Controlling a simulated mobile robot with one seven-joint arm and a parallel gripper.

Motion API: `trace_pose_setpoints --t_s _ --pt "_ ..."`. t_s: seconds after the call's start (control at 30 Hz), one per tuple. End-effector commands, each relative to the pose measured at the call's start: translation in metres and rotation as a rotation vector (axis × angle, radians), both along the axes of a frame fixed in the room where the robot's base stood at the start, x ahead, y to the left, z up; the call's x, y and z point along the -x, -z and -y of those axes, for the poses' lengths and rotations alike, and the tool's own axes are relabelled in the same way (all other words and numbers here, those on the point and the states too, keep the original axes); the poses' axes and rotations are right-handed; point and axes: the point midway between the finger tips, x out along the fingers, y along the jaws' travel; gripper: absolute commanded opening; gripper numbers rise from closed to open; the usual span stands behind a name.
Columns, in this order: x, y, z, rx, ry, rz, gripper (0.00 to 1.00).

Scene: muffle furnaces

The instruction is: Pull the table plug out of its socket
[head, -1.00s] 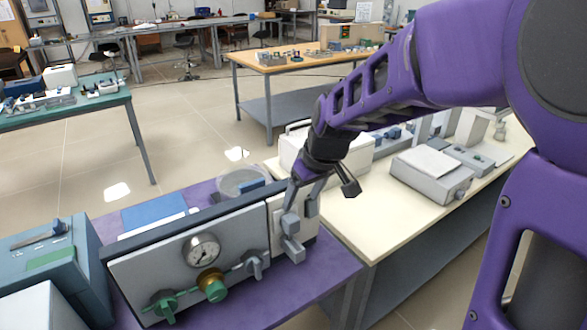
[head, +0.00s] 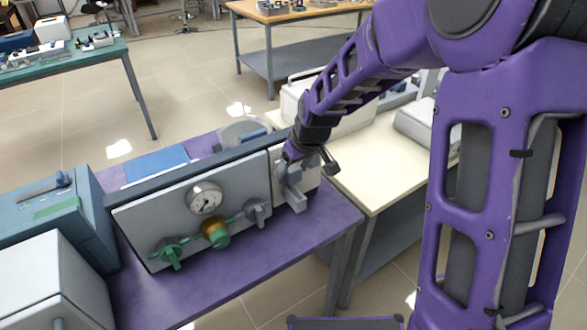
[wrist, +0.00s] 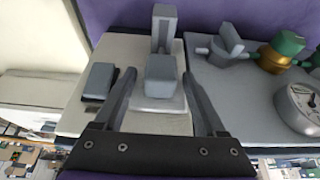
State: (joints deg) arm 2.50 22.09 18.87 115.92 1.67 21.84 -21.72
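A cream box (head: 309,184) stands on the purple table (head: 240,282), at the right end of the grey gauge panel (head: 160,222). Grey blocky parts (head: 294,196) stick out of its front; they look like the plug in its socket. In the wrist view a grey block (wrist: 160,70) stands on a pale plate (wrist: 150,123), with a taller grey piece (wrist: 165,28) beyond it. My gripper (head: 309,166) is open at the box. In the wrist view its fingers (wrist: 160,88) lie on both sides of the block, with gaps showing. Contact cannot be told; the socket opening is hidden.
A dark grey block (wrist: 99,81) sits on the box, left of the fingers. The panel carries a gauge (head: 205,199), a brass-green valve (head: 215,233) and grey and green handles. A cream-topped bench (head: 375,180) stands behind right. Blue and white boxes stand at left.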

Motion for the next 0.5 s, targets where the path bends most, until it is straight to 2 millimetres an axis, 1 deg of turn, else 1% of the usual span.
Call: trace_pose_setpoints --t_s 0.03,0.17,0.2,0.27,0.3,0.37,0.4,0.5 --pt "0.0 -0.0001 0.0 0.0 0.0 0.0 0.62" --pt "0.0001 -0.0002 0.0 0.0 0.0 0.0 0.39" --pt "0.0001 -0.0002 0.0 0.0 0.0 0.0 0.32" --pt "0.0002 -0.0001 0.0 0.0 0.0 0.0 0.21" --pt "0.0002 -0.0002 0.0 0.0 0.0 0.0 0.14" --pt "0.0002 -0.0002 0.0 0.0 0.0 0.0 0.03" --pt "0.0002 -0.0002 0.0 0.0 0.0 0.0 0.0" --pt "0.0002 -0.0002 0.0 0.0 0.0 0.0 0.0"
